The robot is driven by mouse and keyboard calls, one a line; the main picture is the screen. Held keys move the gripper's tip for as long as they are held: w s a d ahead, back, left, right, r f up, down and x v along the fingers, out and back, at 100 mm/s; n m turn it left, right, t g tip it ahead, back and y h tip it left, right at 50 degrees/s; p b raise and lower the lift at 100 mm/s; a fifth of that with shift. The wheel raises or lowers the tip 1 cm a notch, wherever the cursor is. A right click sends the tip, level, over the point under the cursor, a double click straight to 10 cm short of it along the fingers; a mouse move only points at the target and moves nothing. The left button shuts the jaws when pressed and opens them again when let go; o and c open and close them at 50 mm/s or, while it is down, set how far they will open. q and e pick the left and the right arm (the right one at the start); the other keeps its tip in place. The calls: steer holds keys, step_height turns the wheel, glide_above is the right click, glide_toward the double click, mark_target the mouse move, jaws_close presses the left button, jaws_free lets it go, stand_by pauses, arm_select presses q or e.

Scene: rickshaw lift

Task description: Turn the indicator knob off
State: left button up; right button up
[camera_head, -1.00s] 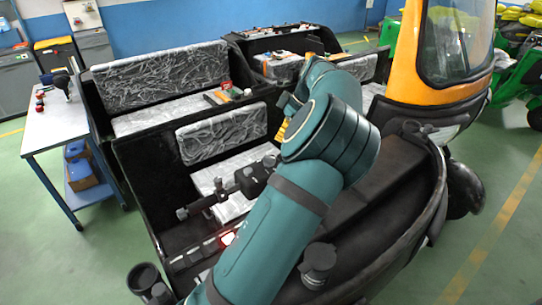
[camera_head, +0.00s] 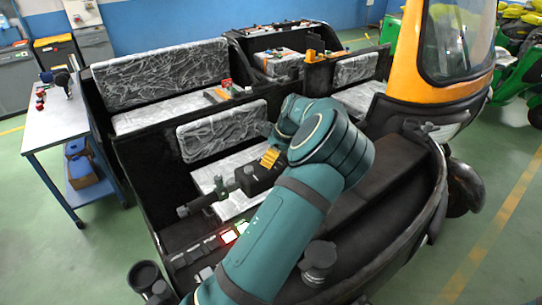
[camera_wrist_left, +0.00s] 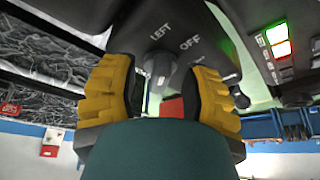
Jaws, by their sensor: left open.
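The indicator knob (camera_wrist_left: 160,70) shows in the left wrist view as a grey knob on a dark panel lettered "LEFT" and "OFF". Its pointer position is not clear to me. My left gripper (camera_wrist_left: 157,84) is open, with one yellow-padded finger on each side of the knob in the picture. I cannot tell whether either finger touches it. In the head view, a yellow pad of my left gripper (camera_head: 270,157) shows behind the dark handlebar (camera_head: 228,188). The knob is not discernible there. My right gripper is not in view.
Lit switches (camera_head: 235,232) sit below the handlebar; they also show in the left wrist view (camera_wrist_left: 279,40). A round black post (camera_head: 318,258) stands near my arm. Plastic-wrapped seats (camera_head: 222,130) lie behind. A work table (camera_head: 55,120) stands at left.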

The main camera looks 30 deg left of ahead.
arm_select(q)
jaws_close()
steer(key=shift+s+m, duration=0.1)
steer(key=shift+m, duration=0.2)
steer(key=m+t+b, duration=0.1)
steer(key=m, duration=0.1)
steer(key=shift+f+m, duration=0.1)
steer(key=shift+m, duration=0.2)
steer(key=shift+s+m+t+b, duration=0.15)
steer(key=shift+m+t, duration=0.25)
steer(key=shift+m, duration=0.5)
steer(key=shift+s+m+t+b, duration=0.1)
steer(key=shift+m+t+b, duration=0.25)
steer(key=shift+m, duration=0.55)
jaws_free()
steer(key=shift+w, duration=0.1)
